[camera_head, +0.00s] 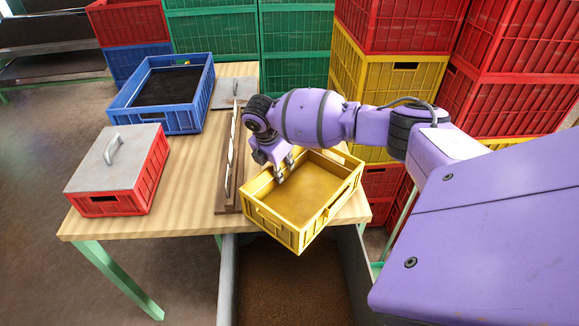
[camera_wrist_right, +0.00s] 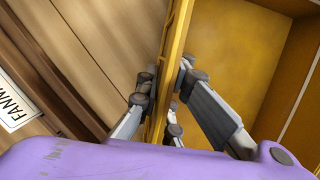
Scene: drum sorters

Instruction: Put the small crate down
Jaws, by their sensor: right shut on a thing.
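The small crate is yellow, open-topped and looks empty (camera_head: 276,228). It is at the table's front right corner and juts past the front edge. I cannot tell whether its base touches the tabletop. My right gripper (camera_head: 284,168) is shut on the crate's left wall. In the right wrist view the fingers (camera_wrist_right: 165,98) stand on both sides of the yellow wall (camera_wrist_right: 176,40), and part of the crate's inside floor shows. My left gripper is in neither view.
The wooden table (camera_head: 188,222) holds a red crate with a grey lid (camera_head: 125,195), a blue crate of dark material (camera_head: 185,121) and a narrow wooden rack (camera_head: 229,185) beside the yellow crate. A grey bin of brown grains (camera_head: 285,285) stands below the front edge. Stacked crates (camera_head: 390,80) rise behind.

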